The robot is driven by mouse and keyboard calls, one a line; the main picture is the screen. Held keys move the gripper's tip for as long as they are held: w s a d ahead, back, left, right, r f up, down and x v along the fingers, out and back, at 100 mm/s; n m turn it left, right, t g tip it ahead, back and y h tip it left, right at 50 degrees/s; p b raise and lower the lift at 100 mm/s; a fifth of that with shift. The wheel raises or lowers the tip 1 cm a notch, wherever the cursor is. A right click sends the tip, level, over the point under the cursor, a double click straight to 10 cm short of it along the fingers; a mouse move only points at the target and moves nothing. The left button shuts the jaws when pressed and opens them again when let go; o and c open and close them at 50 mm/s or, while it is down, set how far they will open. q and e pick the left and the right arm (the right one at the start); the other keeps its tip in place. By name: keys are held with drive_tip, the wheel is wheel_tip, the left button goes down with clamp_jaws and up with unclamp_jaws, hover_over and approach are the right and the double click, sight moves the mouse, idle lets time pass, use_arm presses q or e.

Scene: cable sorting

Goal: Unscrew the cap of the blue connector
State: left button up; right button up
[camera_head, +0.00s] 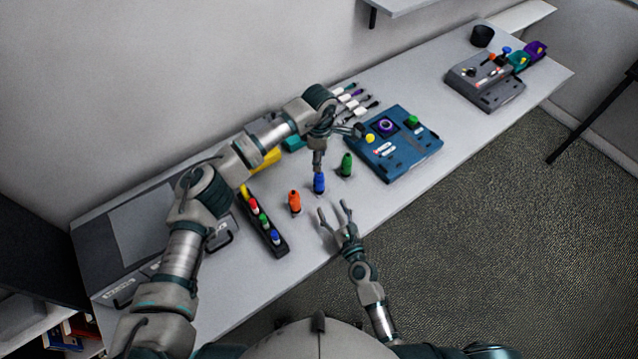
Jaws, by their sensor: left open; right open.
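The blue connector (319,184) stands upright on the grey table, between an orange connector (294,202) and a green connector (346,166). My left gripper (335,150) is open just behind and above the blue connector. One of its fingers points down and overlaps the connector's top in the picture, so I cannot tell if they touch. The other finger points right, toward the blue box. The connector's cap is partly hidden there. My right gripper (333,211) is open and empty at the table's front edge, in front of the blue connector and apart from it.
A black rack (279,250) with red, green and blue pieces lies left of the connectors. A blue box (402,162) stands to the right, with several pale cable ends behind my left gripper. A grey box (490,94) stands at the far right. The table between the boxes is clear.

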sight(321, 187)
drive_tip(key=x, duration=1.1)
clamp_jaws()
